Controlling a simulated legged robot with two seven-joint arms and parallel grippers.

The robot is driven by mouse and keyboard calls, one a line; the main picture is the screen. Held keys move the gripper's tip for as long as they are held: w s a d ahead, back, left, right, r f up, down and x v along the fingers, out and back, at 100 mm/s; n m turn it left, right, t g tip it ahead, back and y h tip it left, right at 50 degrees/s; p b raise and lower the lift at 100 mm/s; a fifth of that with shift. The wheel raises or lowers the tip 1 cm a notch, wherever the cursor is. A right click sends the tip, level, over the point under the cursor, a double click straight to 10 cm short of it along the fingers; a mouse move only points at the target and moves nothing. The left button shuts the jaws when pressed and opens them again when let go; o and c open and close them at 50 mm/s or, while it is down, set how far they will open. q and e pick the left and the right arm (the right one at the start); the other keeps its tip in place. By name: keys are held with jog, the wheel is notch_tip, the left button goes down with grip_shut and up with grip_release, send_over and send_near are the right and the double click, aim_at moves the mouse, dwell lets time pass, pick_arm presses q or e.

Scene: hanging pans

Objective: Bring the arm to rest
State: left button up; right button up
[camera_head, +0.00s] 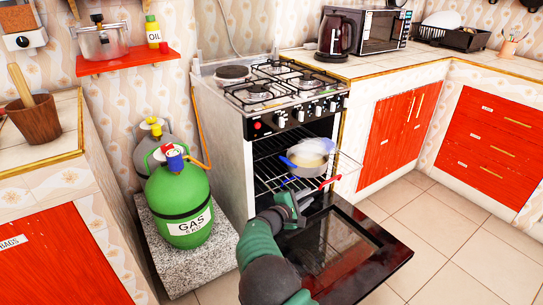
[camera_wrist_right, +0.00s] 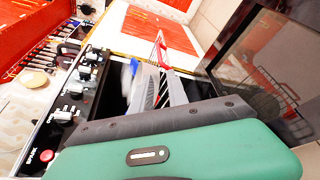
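My right arm comes into the head view from the bottom centre, in green and dark grey. My right gripper (camera_head: 292,203) hangs over the open oven door, in front of the oven opening. It is apart from the pans as far as I can see, and its finger gap is not clear. In the right wrist view a green and dark body fills the lower part and hides much of the oven. My left arm and gripper are not in view.
The oven door (camera_head: 345,255) is down. A green gas bottle (camera_head: 178,200) stands left. Floor tiles (camera_head: 440,230) at right are clear.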

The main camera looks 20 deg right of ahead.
jog(key=s+d+f+m+g+y, duration=0.1)
jog(key=s+f+m+g+y, duration=0.2)
jog(key=s, duration=0.5)
jog(key=s+d+f+m+g+y, duration=0.1)
jog(key=s+f+m+g+y, duration=0.2)
jog(key=s, duration=0.5)
jog(key=s+a+m+y, duration=0.35)
jog(key=s+a, duration=0.25)
jog(key=s, duration=0.4)
jog(key=s+a+m+y, duration=0.35)
jog(key=s+a, duration=0.25)
jog(key=s, duration=0.4)
notch_tip(320, 180, up, 37)
jog(key=p, duration=3.7)
jog(key=shift+s+a+m+g, duration=0.15)
jog(key=shift+a+m+g, duration=0.15)
jog(key=shift+a, duration=0.1)
